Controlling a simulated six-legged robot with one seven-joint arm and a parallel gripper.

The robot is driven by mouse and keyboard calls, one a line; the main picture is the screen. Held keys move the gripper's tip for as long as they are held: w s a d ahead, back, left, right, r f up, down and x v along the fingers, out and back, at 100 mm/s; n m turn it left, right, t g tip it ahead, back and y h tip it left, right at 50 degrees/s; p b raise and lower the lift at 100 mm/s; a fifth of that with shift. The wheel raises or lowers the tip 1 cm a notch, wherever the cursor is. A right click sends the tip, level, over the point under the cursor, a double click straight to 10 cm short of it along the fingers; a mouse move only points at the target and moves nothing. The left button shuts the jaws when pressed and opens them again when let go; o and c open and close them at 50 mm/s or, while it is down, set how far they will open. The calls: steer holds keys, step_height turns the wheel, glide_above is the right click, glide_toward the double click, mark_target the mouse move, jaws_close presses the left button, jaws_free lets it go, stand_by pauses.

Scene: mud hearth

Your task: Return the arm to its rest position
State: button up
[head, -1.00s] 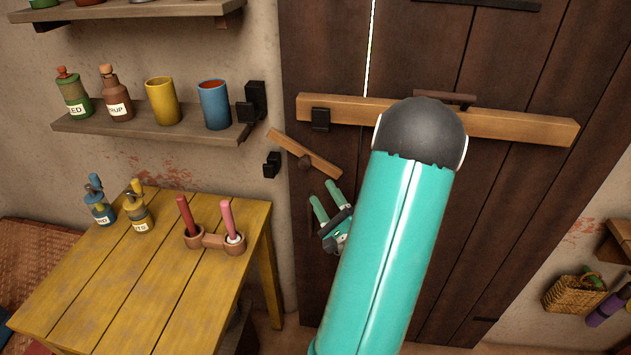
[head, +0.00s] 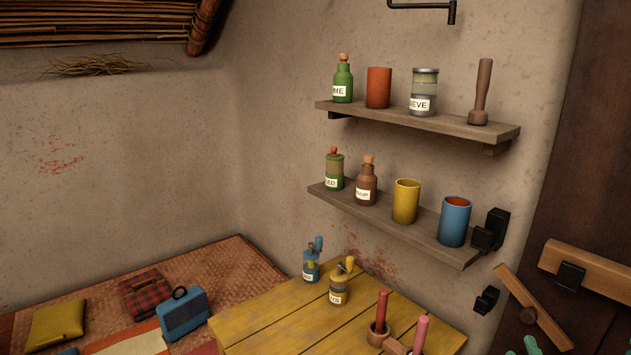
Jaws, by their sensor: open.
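Only the teal fingertips of my gripper (head: 523,348) show, at the bottom edge of the head view toward the right. They are apart and nothing shows between them. The rest of the gripper is cut off by the frame, and the arm is out of view.
Two wall shelves (head: 420,235) (head: 440,122) hold jars and cups. A wooden bar (head: 590,265) crosses the door. A mat with cushions lies at left.

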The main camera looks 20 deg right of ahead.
steer(key=w+a+r+n+g+y, duration=0.25)
steer(key=w+a+n+g, duration=0.2)
steer(key=w+n, duration=0.5)
steer(key=w+a+r+n+g, duration=0.3)
steer(key=a+r+n, duration=0.15)
steer(key=a, duration=0.55)
steer(key=s+a+r+n+g+y, duration=0.2)
steer(key=s+a+n, duration=0.3)
steer(key=a, duration=0.6)
steer(key=s+a+r+n+g+y, duration=0.2)
steer(key=s+a+n+g+y, duration=0.2)
steer(key=a, duration=0.8)
steer(key=s+n, duration=0.2)
steer(key=s, duration=0.2)
steer(key=shift+s, duration=0.4)
steer(key=c, duration=0.3)
steer(key=shift+d, duration=0.1)
steer(key=shift+c, duration=0.2)
